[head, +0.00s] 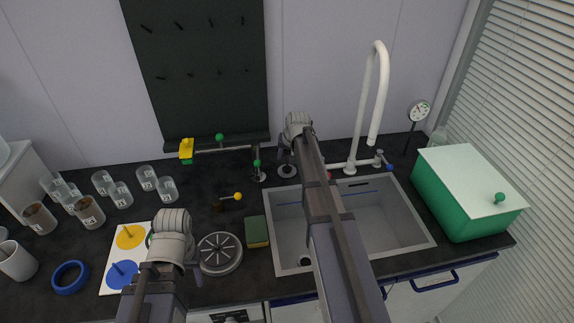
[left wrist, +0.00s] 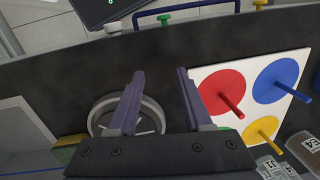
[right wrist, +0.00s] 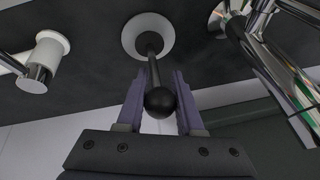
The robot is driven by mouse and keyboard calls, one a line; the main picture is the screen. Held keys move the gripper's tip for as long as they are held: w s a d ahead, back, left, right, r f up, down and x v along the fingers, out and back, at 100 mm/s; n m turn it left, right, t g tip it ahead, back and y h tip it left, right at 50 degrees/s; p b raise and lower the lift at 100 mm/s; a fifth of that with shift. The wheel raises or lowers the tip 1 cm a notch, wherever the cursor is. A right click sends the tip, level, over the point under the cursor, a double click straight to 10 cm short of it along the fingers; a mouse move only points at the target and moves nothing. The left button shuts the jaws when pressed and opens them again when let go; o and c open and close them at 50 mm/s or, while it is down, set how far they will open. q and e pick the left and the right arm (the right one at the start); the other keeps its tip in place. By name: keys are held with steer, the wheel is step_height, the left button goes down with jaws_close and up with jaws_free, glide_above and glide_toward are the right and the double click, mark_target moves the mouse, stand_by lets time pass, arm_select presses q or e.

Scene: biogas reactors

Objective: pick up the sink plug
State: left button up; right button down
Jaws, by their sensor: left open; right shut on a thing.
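The sink plug shows in the right wrist view as a pale round disc (right wrist: 137,36) with a dark stem and a black ball knob. In the head view the plug's disc (head: 287,170) is at the counter behind the sink (head: 345,225), below my right gripper (head: 287,154). I cannot tell whether the disc touches the counter. My left gripper (left wrist: 160,76) is open and empty over the counter, near a grey slotted round disc (head: 220,254), which also shows in the left wrist view (left wrist: 98,122).
The white tap (head: 366,110) stands right of the plug. A valve pipe (head: 225,149) is to its left. A green-yellow sponge (head: 257,232), a peg board (head: 115,258), a blue ring (head: 70,277) and several labelled beakers lie left. A green box (head: 460,205) stands right of the sink.

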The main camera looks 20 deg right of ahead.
arm_select(q)
steer(key=shift+r, duration=0.1)
arm_select(e)
steer(key=shift+r, duration=0.1)
step_height(320, 180, up, 10)
steer(key=p, duration=1)
arm_select(q)
step_height(320, 180, up, 10)
steer(key=shift+f, duration=0.3)
arm_select(e)
steer(key=shift+f, duration=0.3)
